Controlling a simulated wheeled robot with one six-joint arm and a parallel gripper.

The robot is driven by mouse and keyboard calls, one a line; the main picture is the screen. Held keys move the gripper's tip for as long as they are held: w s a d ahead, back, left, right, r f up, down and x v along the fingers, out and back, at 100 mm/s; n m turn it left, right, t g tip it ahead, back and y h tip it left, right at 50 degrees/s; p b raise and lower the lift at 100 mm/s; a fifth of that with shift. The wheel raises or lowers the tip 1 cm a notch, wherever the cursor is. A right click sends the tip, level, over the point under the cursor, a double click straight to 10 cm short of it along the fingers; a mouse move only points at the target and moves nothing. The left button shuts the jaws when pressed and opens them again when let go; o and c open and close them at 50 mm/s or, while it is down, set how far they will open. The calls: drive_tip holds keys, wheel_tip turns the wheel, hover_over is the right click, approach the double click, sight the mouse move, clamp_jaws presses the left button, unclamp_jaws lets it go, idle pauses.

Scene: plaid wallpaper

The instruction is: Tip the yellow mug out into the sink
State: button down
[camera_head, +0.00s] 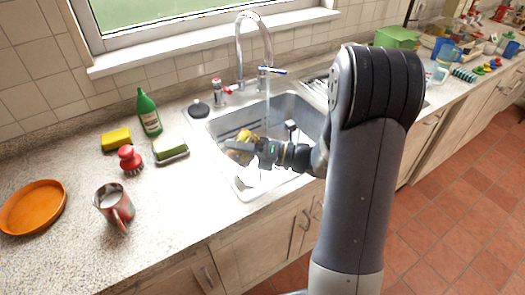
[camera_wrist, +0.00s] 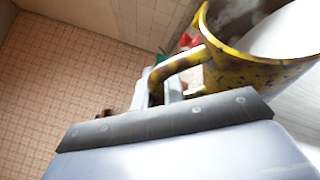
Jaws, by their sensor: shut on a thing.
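The yellow mug (camera_head: 244,135) is over the left part of the sink (camera_head: 222,126), mostly hidden behind my gripper (camera_head: 240,147). In the wrist view the mug (camera_wrist: 262,72) is yellow with dark specks, and its handle (camera_wrist: 178,64) reaches down to my gripper (camera_wrist: 165,95). My gripper is shut on the mug, at the handle. A large white area shows inside or behind the rim; I cannot tell which. The mug looks tilted in the wrist view, but its true tilt is unclear. A white patch (camera_head: 262,178) lies in the sink below my gripper.
The tap (camera_head: 241,50) arches over the sink at the back. Several items crowd the far right counter.

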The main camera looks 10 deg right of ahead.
drive_tip(key=shift+w+d+r+m, duration=0.15)
drive_tip(key=shift+d+r+m, duration=0.05)
drive_tip(key=shift+r+m, duration=0.15)
drive_tip(key=shift+w+d+f+m+t+y+b, duration=0.1)
drive_tip(key=shift+w+d+m+t+y+b, duration=0.4)
drive_tip(key=shift+m, duration=0.35)
idle(0.6)
drive_tip(key=shift+w+d+f+m+t+y+p, duration=0.1)
drive_tip(key=shift+w+d+m+t+y+p, duration=0.15)
drive_tip(key=shift+d+m+p, duration=0.3)
drive_tip(key=shift+w+d+m+t+y+p, duration=0.15)
drive_tip(key=shift+w+d+m+p, duration=0.2)
drive_tip(key=shift+d+p, duration=0.25)
drive_tip(key=shift+w+d+r+m+t+p, duration=0.35)
drive_tip(key=shift+m+p, duration=0.3)
drive_tip(key=shift+p, duration=0.3)
drive_tip(key=shift+w+d+r+m+t+p, duration=0.2)
drive_tip(key=shift+d+m+t+p, duration=0.2)
drive_tip(key=shift+m+p, duration=0.4)
